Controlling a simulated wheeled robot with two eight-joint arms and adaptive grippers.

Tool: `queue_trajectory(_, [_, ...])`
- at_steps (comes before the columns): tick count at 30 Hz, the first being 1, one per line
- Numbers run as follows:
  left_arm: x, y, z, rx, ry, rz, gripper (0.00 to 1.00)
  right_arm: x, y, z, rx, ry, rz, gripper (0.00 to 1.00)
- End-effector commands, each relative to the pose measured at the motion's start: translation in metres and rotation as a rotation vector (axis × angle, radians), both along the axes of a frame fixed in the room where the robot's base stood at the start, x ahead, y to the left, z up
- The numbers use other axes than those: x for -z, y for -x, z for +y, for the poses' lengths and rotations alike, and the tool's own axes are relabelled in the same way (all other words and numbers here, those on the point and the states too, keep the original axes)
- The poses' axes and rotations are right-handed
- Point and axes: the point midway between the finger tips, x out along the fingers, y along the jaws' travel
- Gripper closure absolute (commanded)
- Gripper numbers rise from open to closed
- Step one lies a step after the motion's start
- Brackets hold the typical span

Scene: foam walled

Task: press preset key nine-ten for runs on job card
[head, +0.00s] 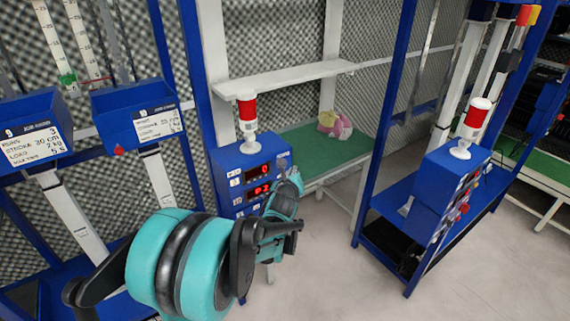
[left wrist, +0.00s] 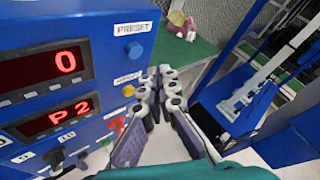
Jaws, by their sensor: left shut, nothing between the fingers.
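A blue control box (head: 232,165) has two red displays; in the left wrist view the upper display (left wrist: 67,60) reads 0 and the lower display (left wrist: 58,116) reads P2. A round blue key (left wrist: 134,50) sits under the PRESET label (left wrist: 132,28). A yellow key (left wrist: 128,90) is below it, under a partly readable label. My left gripper (head: 290,193) is shut and empty in front of the box's right side. Its fingers also show in the left wrist view (left wrist: 158,76), right of the yellow key; contact is not clear. My right gripper is not in view.
Cards with stroke and load figures (head: 158,124) (head: 42,141) are on blue bins at left. A red-and-white lamp (head: 247,115) tops the box. A green bench (head: 305,150) stands behind, and another blue box (head: 450,185) at right. Open floor (head: 320,270) lies between.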

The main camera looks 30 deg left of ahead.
Motion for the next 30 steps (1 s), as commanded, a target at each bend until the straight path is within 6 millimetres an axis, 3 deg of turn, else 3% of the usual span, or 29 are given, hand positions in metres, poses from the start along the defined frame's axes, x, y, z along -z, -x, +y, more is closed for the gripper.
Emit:
queue_trajectory(10, [0.0,0.012,-0.028,0.001,0.0,-0.001,1.0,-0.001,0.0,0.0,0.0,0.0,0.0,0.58])
queue_trajectory(30, [0.0,0.013,-0.03,-0.001,0.0,-0.001,1.0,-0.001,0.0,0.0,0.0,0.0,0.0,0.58])
